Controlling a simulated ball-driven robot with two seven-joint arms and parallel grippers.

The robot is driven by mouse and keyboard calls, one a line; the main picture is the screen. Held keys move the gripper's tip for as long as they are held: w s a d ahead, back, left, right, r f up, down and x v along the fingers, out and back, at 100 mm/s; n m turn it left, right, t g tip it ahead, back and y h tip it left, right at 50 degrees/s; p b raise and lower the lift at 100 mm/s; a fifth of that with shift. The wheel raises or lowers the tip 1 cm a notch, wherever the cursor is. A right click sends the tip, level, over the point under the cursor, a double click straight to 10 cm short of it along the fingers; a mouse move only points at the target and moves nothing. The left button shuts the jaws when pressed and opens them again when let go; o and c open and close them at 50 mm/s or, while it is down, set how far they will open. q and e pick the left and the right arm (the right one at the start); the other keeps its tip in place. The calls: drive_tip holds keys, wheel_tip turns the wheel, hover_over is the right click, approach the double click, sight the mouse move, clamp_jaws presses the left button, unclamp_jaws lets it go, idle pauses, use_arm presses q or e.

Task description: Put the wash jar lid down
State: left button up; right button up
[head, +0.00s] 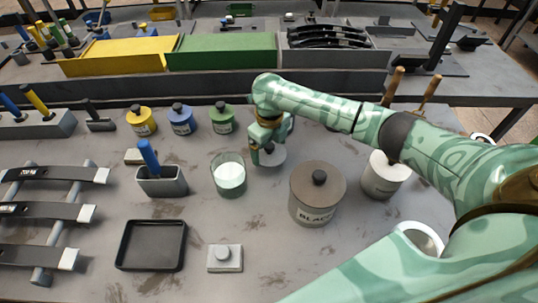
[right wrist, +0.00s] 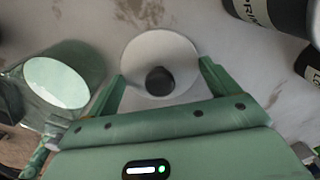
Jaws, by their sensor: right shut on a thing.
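The wash jar (head: 229,178) is a clear glass of pale green liquid, standing uncovered at the middle of the bench; a glass also shows at the left in the right wrist view (right wrist: 57,83). The wash jar lid (head: 272,157) is a pale grey disc with a dark knob, just right of the jar; it also shows in the right wrist view (right wrist: 160,50). My right gripper (head: 269,148) is shut on the lid, its fingers at opposite sides of the disc (right wrist: 163,80). I cannot tell whether the lid touches the bench. My left gripper is out of view.
A large jar marked BLACK (head: 317,200) stands right of the lid, a white jar (head: 383,180) beyond it. Yellow (head: 141,123), blue (head: 180,122) and green (head: 222,121) pots stand behind. Bench between jar and block is clear.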

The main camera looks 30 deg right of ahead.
sight(269, 152)
drive_tip(key=shift+f+b, duration=0.35)
drive_tip(key=shift+f, duration=1.2)
drive_tip(key=shift+f, duration=0.1)
drive_tip(key=o, duration=0.8)
wheel_tip(269, 152, up, 12)
drive_tip(key=p, duration=0.4)
